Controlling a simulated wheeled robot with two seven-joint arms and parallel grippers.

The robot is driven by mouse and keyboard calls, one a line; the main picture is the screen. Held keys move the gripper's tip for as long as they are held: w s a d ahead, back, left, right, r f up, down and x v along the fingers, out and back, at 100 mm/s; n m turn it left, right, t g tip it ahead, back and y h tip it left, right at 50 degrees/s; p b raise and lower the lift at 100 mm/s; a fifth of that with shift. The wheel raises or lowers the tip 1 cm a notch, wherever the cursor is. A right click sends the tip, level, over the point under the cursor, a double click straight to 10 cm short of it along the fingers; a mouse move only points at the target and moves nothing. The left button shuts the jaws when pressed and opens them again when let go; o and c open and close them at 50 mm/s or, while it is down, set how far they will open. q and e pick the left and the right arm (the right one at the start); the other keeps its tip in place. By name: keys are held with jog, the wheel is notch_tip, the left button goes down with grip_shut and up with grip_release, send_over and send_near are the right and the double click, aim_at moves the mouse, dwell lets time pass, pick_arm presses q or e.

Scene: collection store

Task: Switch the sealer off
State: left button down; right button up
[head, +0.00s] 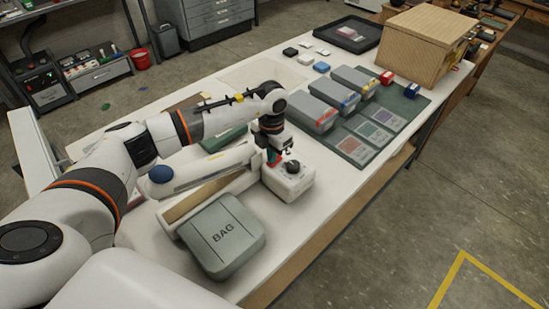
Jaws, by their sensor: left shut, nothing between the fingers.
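The sealer (290,184) stands on the white table, a white box with a black dial (292,166) on top. Its long white arm (205,168) reaches left and ends in a dark blue knob (162,174). My left gripper (274,157) points down at the back left of the box top, just left of the dial. It is shut and holds nothing. A small red spot shows by the fingertips. I cannot tell whether the fingers touch the box, and the gripper hides that part of the top, so the switch's position is unclear. My right gripper is out of view.
A grey-green case marked BAG (222,235) lies in front of the sealer. Several grey boxes (308,112) and printed cards lie on a dark green mat (408,103) to the right. A wooden crate (420,45) and black tray (345,32) stand farther back.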

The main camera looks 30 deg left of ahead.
pick_arm(q)
jog(key=shift+w+r+p, duration=0.1)
jog(key=shift+r+p, duration=0.3)
jog(key=shift+r, duration=0.5)
jog(key=shift+r+p, duration=1.25)
jog(key=shift+r, duration=1.1)
jog(key=shift+f, duration=0.1)
